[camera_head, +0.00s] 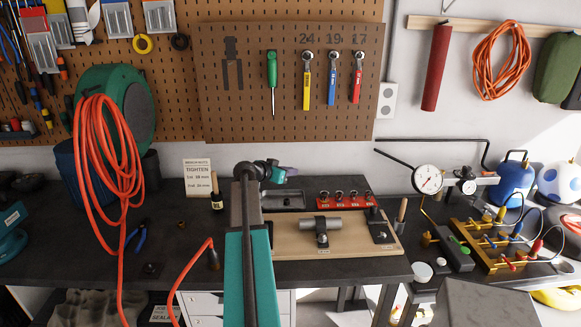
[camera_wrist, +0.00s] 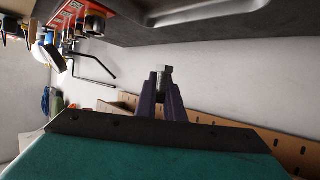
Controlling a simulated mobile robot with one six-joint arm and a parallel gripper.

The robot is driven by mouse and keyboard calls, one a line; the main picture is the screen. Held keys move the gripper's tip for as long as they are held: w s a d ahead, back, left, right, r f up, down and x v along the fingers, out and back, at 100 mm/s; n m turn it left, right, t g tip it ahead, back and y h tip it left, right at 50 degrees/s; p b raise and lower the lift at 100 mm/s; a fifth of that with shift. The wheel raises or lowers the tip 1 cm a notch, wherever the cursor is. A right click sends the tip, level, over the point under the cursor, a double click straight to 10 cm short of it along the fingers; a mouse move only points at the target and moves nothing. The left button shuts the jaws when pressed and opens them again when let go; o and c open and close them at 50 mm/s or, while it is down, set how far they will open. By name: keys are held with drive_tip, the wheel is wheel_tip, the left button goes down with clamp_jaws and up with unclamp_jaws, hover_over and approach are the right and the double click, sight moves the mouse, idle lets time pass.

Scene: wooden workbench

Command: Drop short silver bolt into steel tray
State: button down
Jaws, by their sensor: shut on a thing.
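My gripper (camera_wrist: 162,95) is shut on the short silver bolt (camera_wrist: 165,74), whose head stands out past the fingertips in the wrist view. In the camera_head view, my gripper (camera_head: 284,173) is at the back of the bench, near the wall. The bolt is too small or hidden to make out there. The steel tray (camera_head: 296,207), shallow and grey, lies at the back left of the wooden board. My gripper appears above and behind it. My own arm hides the area just left of the tray.
A red rack (camera_head: 344,198) with several sockets stands right of the tray. The wooden board (camera_head: 280,243) carries a clamped metal cylinder (camera_head: 321,224). A small dark bottle (camera_head: 216,197) and a TIGHTEN card (camera_head: 197,176) stand to the left. A dial gauge (camera_head: 427,179) is farther right.

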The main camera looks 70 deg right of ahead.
drive_tip(key=shift+f, duration=1.3)
drive_tip(key=c, duration=1.8)
unclamp_jaws()
drive_tip(key=shift+a, duration=0.15)
drive_tip(key=b+v, duration=0.4)
drive_tip(key=v, duration=0.9)
drive_tip(key=shift+a, duration=0.25)
drive_tip(key=shift+w+r, duration=0.1)
drive_tip(key=shift+w, duration=0.05)
